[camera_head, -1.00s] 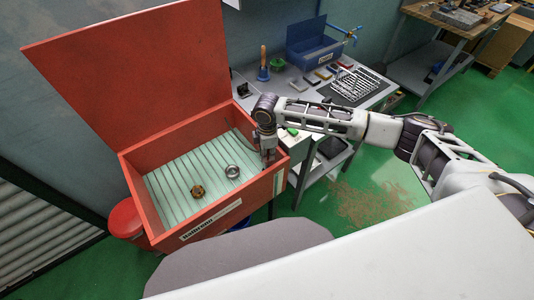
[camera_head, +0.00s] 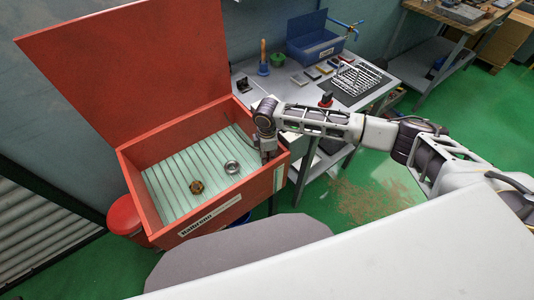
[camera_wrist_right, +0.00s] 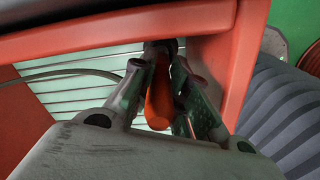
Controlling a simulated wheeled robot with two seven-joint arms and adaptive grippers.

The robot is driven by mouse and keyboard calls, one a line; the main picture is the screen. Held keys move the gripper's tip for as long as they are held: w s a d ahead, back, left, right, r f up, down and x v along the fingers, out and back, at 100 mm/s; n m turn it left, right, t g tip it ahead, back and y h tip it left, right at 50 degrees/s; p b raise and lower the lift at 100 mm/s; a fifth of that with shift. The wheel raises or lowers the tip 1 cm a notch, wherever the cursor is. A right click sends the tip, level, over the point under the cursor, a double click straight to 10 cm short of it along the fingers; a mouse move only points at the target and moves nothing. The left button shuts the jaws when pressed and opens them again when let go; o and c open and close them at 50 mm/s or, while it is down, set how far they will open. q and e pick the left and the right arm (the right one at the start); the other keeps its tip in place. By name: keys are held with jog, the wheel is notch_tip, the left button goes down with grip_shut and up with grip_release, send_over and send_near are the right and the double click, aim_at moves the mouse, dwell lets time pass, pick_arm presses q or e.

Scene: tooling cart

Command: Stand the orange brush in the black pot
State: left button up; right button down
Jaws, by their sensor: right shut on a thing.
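My right gripper (camera_head: 267,154) reaches down inside the front right corner of the open red washer box (camera_head: 208,221). In the right wrist view its fingers (camera_wrist_right: 166,92) are shut on the orange brush (camera_wrist_right: 158,99), whose orange part shows between them. A dark round part shows beyond the brush; I cannot tell whether it belongs to the brush or is the black pot. In the head view the brush is too hidden by the gripper to make out. I cannot identify the black pot in either view. My left gripper is not in view.
A brass ring (camera_head: 197,187) and a silver ring (camera_head: 232,167) lie on the box's ribbed floor. The raised red lid (camera_head: 130,75) stands behind. To the right, a grey cart (camera_head: 258,83) holds a blue toolbox (camera_head: 318,47) and a blue pot (camera_head: 263,70).

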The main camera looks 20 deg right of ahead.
jog(key=shift+f, duration=0.5)
jog(key=c, duration=1.3)
grip_release()
jog(key=shift+s+r, duration=0.1)
jog(key=shift+r, duration=5.9)
jog(key=shift+f, duration=0.1)
